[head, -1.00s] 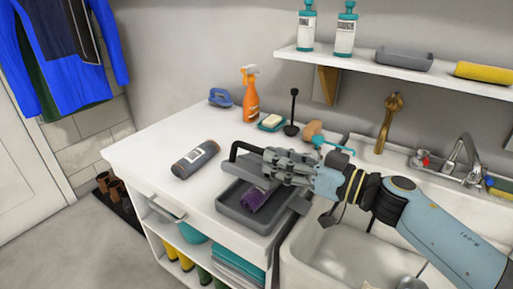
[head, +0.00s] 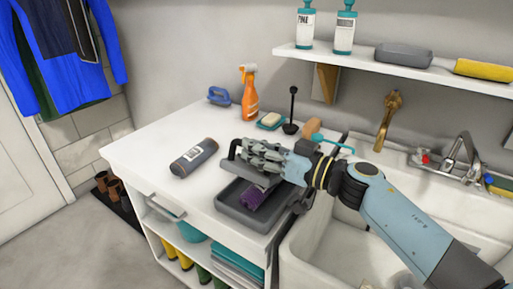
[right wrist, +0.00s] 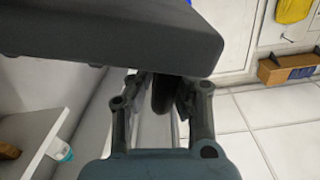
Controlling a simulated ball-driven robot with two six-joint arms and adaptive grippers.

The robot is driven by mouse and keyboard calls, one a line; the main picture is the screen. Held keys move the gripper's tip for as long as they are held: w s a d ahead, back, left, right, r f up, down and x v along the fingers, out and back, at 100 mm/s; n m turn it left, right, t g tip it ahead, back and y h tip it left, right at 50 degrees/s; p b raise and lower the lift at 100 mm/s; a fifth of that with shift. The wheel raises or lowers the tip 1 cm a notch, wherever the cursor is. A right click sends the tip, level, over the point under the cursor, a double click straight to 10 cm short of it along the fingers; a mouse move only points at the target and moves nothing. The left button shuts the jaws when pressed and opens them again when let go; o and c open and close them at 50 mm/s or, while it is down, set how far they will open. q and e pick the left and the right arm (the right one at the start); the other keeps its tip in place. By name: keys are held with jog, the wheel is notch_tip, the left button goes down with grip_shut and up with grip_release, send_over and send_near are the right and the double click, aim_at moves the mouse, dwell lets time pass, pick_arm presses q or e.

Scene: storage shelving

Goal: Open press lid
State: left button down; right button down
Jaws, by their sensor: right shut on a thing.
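The grey press has a flat tray base (head: 240,214) on the white counter, with a raised grey lid (head: 235,170) tilted above its back part. A purple item (head: 252,197) lies in the tray. My right gripper (head: 247,153) is at the lid's dark bar handle (head: 233,148) and shut on it, hiding most of it. In the right wrist view, the lid (right wrist: 110,32) spans the top left, and the dark handle (right wrist: 163,95) shows between the fingers (right wrist: 160,98). My left gripper is not in view.
A grey labelled bottle (head: 195,157) lies left of the press. An orange spray bottle (head: 249,93), a soap dish (head: 270,121) and a brush with a wooden handle (head: 311,128) stand behind. The sink (head: 335,240) is at right. The counter's left part is clear.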

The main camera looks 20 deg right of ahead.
dwell(0.4)
jog(key=shift+w+d+r+p, duration=0.15)
jog(key=shift+r+p, duration=0.3)
jog(key=shift+p, duration=0.25)
jog(key=w+d+r+m+p, duration=0.4)
jog(key=w+d+m, duration=0.1)
jog(key=w+d, duration=0.1)
jog(key=w+d+r+m+p, duration=0.5)
jog(key=w+d+m, duration=0.1)
jog(key=d, duration=0.3)
jog(key=shift+d, duration=0.15)
